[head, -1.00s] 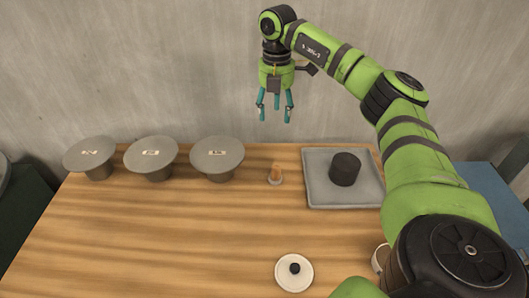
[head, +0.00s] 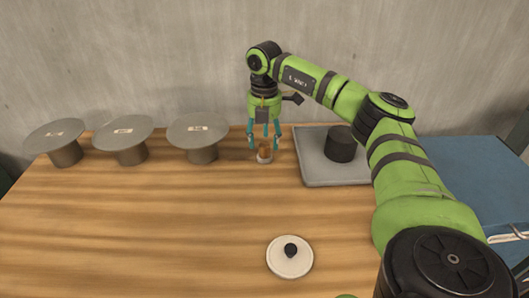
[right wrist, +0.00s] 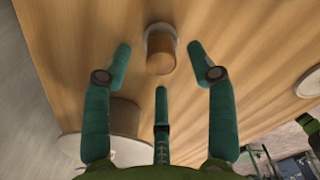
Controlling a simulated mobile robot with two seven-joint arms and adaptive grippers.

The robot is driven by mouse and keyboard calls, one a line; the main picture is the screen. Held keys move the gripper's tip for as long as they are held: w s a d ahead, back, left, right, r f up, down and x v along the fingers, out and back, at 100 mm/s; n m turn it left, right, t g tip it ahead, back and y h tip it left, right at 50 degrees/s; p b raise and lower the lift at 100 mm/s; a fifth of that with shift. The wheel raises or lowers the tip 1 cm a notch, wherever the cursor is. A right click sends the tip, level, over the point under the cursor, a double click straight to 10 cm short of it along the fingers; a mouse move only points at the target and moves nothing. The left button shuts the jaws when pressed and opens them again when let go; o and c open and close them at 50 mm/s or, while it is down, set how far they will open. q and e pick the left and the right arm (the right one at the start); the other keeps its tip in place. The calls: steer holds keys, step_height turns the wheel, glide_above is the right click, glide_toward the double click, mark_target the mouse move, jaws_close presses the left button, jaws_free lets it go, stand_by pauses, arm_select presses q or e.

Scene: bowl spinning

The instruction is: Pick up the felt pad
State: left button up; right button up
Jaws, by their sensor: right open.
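The felt pad (head: 265,155) appears to be the small brown upright piece with a pale round base, standing on the wooden table between the grey discs and the grey tray. In the right wrist view, the felt pad (right wrist: 161,50) shows as a tan cylinder with a pale ring at its far end. My right gripper (head: 264,141) points down just over it, with its teal fingers spread. In the right wrist view, the right gripper (right wrist: 160,68) has two fingers either side of the pad and a third nearer; no grip shows. My left gripper is out of view.
Several grey discs on stems stand at left, the nearest being one disc (head: 198,128). A grey tray (head: 316,172) with a dark cylinder (head: 340,146) lies right of the pad. A white lid-like disc (head: 289,262) lies in front. The table's middle is clear.

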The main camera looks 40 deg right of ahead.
mark_target(265, 144)
step_height(265, 144, down, 3)
steer(key=shift+f, duration=0.2)
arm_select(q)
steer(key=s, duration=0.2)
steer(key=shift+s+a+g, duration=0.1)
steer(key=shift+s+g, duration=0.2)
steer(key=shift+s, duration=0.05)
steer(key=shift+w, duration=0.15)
arm_select(e)
steer(key=shift+c, duration=0.4)
jaws_close()
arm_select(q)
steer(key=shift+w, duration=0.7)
arm_select(e)
steer(key=shift+r, duration=0.1)
